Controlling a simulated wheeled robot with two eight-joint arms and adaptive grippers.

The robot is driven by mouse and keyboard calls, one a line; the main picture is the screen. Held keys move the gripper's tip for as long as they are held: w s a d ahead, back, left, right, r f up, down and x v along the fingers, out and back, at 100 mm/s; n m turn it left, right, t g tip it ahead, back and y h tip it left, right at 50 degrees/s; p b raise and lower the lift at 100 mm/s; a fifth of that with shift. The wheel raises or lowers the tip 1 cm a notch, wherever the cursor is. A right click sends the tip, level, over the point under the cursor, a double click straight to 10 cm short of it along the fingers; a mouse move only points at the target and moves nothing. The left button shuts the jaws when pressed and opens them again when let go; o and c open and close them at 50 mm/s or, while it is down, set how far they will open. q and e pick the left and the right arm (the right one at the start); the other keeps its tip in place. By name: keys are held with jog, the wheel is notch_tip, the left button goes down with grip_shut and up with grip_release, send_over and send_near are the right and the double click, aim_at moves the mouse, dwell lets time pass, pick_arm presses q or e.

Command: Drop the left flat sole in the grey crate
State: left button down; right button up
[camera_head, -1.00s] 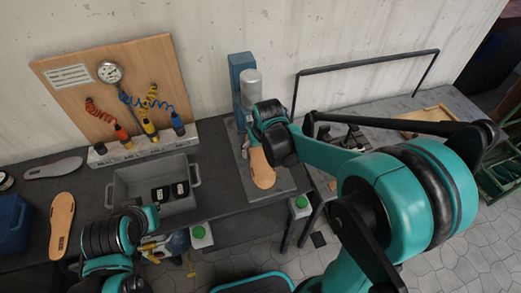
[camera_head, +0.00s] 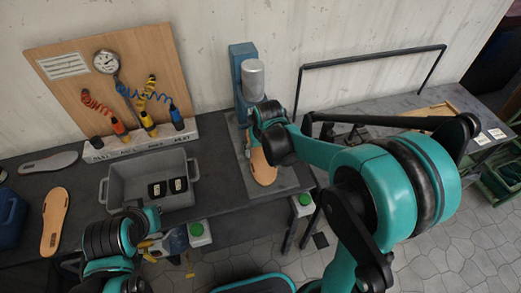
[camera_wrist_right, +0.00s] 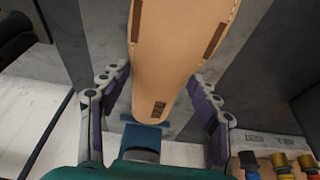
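A tan flat sole (camera_head: 263,168) lies at the grey plate of the blue press, under my right arm; it also fills the upper middle of the right wrist view (camera_wrist_right: 180,45). My right gripper (camera_wrist_right: 160,78) has one purple-padded finger on each side of the sole, with gaps between pads and sole. In the head view its fingers are hidden behind my wrist. Another tan sole (camera_head: 55,222) lies on the bench at the left. I cannot tell which is the left sole. The grey crate (camera_head: 117,182) holds two dark pieces with pale labels.
The blue press (camera_head: 242,75) stands behind the right gripper. A tool board (camera_head: 60,95) with a gauge and coiled cords stands behind the crate. A grey sole (camera_head: 47,163) and a blue box (camera_head: 12,222) are at the left. Bare bench lies between crate and press.

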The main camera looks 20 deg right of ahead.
jog(key=shift+c, duration=0.8)
jog(key=shift+s+r, duration=0.1)
jog(key=shift+s+r+p, duration=0.95)
jog(key=shift+r+p, duration=0.05)
